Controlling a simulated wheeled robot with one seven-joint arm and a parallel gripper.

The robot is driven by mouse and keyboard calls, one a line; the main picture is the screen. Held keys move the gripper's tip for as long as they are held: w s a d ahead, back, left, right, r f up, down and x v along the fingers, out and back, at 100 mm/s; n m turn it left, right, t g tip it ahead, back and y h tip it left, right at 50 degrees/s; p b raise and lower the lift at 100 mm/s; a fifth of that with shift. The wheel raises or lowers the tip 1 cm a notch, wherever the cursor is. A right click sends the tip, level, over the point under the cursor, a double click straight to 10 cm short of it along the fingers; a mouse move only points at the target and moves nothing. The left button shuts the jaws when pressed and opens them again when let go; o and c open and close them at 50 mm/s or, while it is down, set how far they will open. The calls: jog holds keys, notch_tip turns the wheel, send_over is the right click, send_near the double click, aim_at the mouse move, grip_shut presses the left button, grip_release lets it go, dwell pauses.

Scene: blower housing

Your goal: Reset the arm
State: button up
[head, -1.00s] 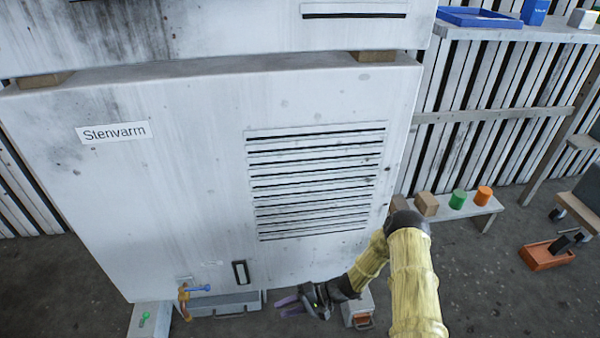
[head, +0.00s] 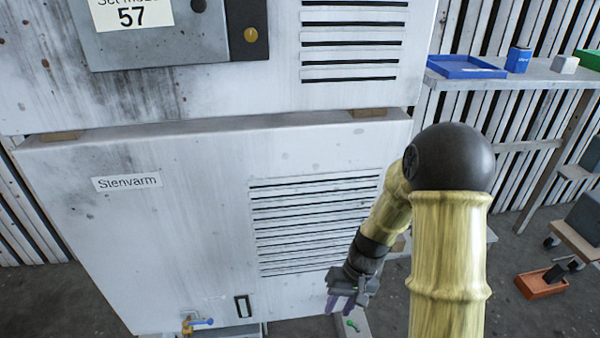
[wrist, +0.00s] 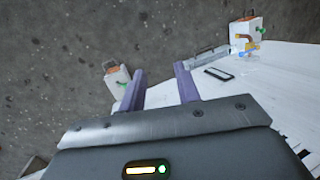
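My gripper (head: 345,305) hangs in front of the lower right part of the white blower housing (head: 200,230), below its louvred vent (head: 315,220). In the wrist view its two purple fingers (wrist: 158,82) are apart, with nothing between them. My yellow arm (head: 447,260) bends at a dark ball joint on the right and hides part of the space behind it. In the head view a green lever (head: 351,325) shows just below the fingers; in the wrist view a white box with an orange top (wrist: 117,82) is near the left finger.
A brass valve with a blue handle (head: 196,323) and a dark gauge window (head: 243,306) are low on the housing. A grey shelf at right holds a blue tray (head: 465,67). An orange box (head: 541,284) lies on the open floor at right.

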jog(key=s+d+r+m+t+h+p, duration=0.1)
jog(key=s+d+r+t+h+p, duration=0.15)
jog(key=r, duration=0.55)
jog(key=s+d+r+t+h+p, duration=0.1)
jog(key=s+d+r+t+p, duration=0.2)
jog(key=r, duration=0.5)
notch_tip(320, 180, up, 38)
jog(key=p, duration=3.6)
jog(key=shift+s+d+g, duration=0.15)
jog(key=shift+s+g, duration=0.1)
jog(key=shift+g, duration=0.1)
jog(key=shift+r, duration=0.1)
